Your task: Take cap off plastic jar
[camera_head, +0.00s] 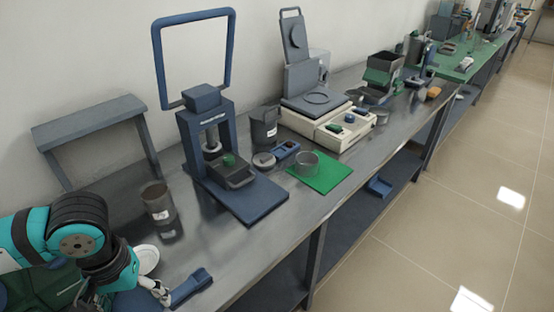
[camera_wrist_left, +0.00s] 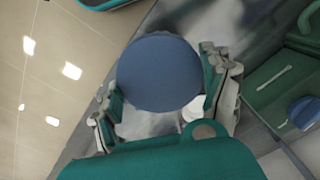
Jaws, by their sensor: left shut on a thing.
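A round blue cap (camera_wrist_left: 158,73) fills the space between the fingers of my left gripper (camera_wrist_left: 160,88) in the left wrist view. The fingers close on it from both sides. In the head view my left gripper (camera_head: 156,289) is low over the near left end of the bench, largely behind my own arm. The jar body cannot be made out clearly; a pale patch shows below the cap in the wrist view. I cannot tell whether the cap is still seated on a jar. My right gripper is not in view.
A blue handled tool (camera_head: 192,286) lies right of my left gripper, and a white dish (camera_head: 146,259) lies behind it. A grey beaker (camera_head: 157,203), a blue press-like stand (camera_head: 222,165) and a green mat (camera_head: 326,176) stand farther along the bench (camera_head: 215,240).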

